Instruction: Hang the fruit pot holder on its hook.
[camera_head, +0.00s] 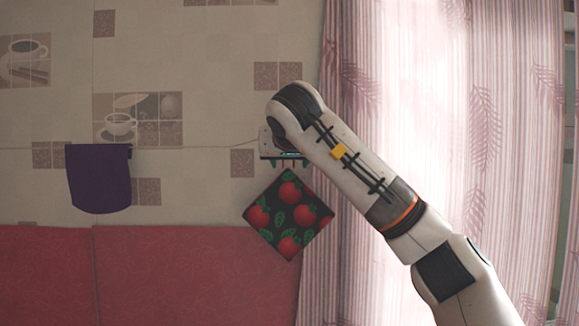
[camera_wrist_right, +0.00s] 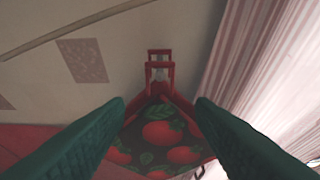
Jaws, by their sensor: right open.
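The fruit pot holder (camera_head: 288,215), dark with red fruit and green leaves, hangs by one corner like a diamond in front of the wall, below my right gripper (camera_head: 287,161). In the right wrist view the pot holder (camera_wrist_right: 160,140) shows beyond and between my dark green fingers (camera_wrist_right: 160,108), which are spread apart and do not grip it. My left gripper is out of view.
A purple cloth (camera_head: 99,180) hangs on the tiled wall at left. A red panel (camera_head: 180,270) covers the lower wall. A striped pink curtain (camera_head: 500,120) fills the right side, close beside the pot holder and behind my right arm.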

